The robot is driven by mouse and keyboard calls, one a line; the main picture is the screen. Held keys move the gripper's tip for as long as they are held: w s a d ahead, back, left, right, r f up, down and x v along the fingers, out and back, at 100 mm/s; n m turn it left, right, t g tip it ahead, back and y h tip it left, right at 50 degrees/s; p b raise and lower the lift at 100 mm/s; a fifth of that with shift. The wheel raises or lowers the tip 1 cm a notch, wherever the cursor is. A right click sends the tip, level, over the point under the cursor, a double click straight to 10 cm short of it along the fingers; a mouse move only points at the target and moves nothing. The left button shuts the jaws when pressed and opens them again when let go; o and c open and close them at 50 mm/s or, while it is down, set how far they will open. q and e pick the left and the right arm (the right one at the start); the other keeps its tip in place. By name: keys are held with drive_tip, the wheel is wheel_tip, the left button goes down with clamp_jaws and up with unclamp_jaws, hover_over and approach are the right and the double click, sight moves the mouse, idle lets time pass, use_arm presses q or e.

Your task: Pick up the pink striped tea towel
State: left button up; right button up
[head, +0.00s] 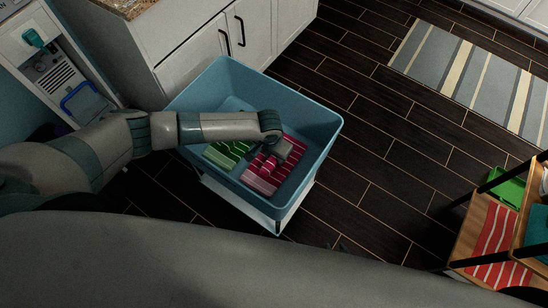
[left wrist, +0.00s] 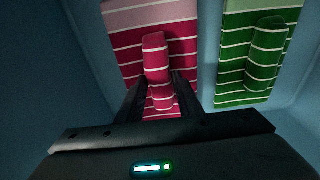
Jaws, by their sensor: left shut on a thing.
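The pink striped tea towel (head: 265,173) lies in the blue basket (head: 318,122), on the right side of its floor. In the left wrist view the pink towel (left wrist: 186,42) has a raised fold between the fingers. My left gripper (head: 281,150) reaches down into the basket. It also shows in the left wrist view (left wrist: 158,92), shut on the pink towel's raised fold. A green striped tea towel (head: 225,152) lies just left of the pink one; it also shows in the left wrist view (left wrist: 255,50). My right gripper is not in view.
The basket walls rise close around my gripper. A white cabinet (head: 205,50) stands behind the basket. A shelf rack with a red striped towel (head: 495,243) and a green container (head: 507,188) is at the right. The dark floor (head: 375,165) between is clear.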

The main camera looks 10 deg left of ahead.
use_arm(q)
wheel_tip(320, 180, up, 8)
drive_tip(key=shift+r, duration=0.25)
idle(0.7)
